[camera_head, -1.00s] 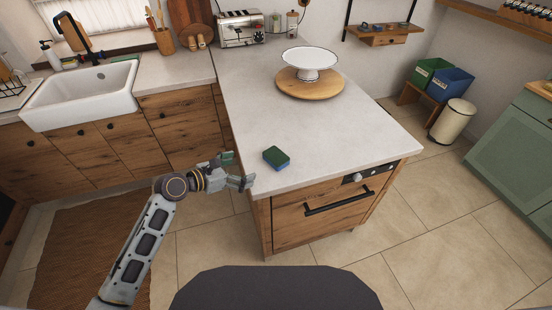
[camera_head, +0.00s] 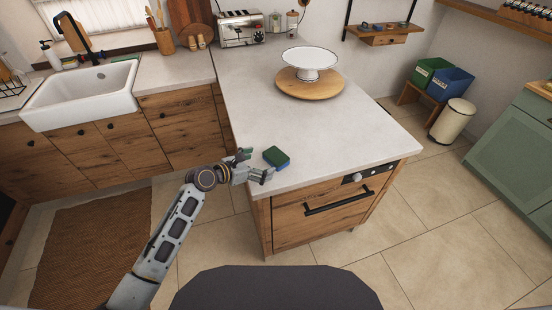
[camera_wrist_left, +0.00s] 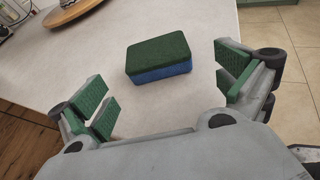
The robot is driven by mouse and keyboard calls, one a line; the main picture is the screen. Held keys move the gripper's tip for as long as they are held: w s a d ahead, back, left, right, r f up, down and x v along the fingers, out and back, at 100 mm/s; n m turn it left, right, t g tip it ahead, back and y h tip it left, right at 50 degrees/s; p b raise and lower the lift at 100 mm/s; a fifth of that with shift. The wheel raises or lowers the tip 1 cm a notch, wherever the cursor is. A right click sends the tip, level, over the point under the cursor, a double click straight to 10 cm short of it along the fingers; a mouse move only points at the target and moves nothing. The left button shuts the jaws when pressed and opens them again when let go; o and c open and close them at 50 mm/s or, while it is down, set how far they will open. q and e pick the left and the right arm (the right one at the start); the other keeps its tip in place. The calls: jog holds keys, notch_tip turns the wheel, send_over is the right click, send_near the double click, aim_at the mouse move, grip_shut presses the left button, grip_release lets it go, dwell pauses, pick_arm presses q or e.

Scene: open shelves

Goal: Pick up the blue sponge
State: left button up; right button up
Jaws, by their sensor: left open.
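The blue sponge (camera_head: 276,158) has a dark green top and lies flat on the pale countertop near its front left corner. In the left wrist view the sponge (camera_wrist_left: 159,58) shows its green top and blue lower side, ahead of the fingers and between them sideways. My left gripper (camera_head: 258,164) is open and empty, just left of the sponge and apart from it. Its green finger pads (camera_wrist_left: 165,87) stand wide on either side in the left wrist view. My right gripper does not show.
The countertop (camera_head: 330,126) around the sponge is clear. A white cake stand (camera_head: 309,60) stands on a round wooden board (camera_head: 310,88) farther back. The counter's front edge and an oven-like drawer front (camera_head: 320,213) lie below the sponge. A sink (camera_head: 80,98) is at left.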

aim_at(271, 159)
pick_arm(q)
jog(key=shift+w, duration=0.1)
jog(key=shift+x, duration=2.5)
jog(key=shift+w+r, duration=0.1)
jog(key=shift+w, duration=0.05)
jog(key=c, duration=0.6)
jog(key=shift+r, duration=0.1)
jog(key=shift+r+p, duration=0.45)
jog(key=shift+r, duration=4.5)
